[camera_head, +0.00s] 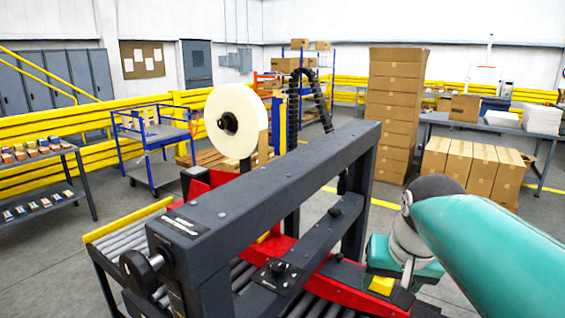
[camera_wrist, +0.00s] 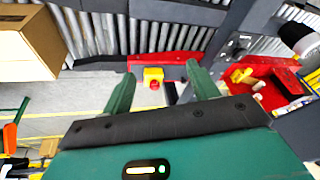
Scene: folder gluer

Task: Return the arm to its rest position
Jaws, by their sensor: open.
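My arm (camera_head: 490,240) is teal and reaches in from the right edge of the head view. It bends down beside the machine's right end. In the wrist view my gripper (camera_wrist: 160,92) has two green fingers spread apart with nothing between them. Beyond the fingertips is a red rail with a yellow box and red button (camera_wrist: 154,78). I cannot tell how far the fingers are from it. In the head view the arm hides the fingertips.
The folder gluer's dark frame (camera_head: 270,180) stands close to my arm, with rollers (camera_head: 150,225) below. A cardboard box (camera_wrist: 28,42) sits at upper left in the wrist view. Stacked cartons (camera_head: 395,110) and a table (camera_head: 500,128) stand behind.

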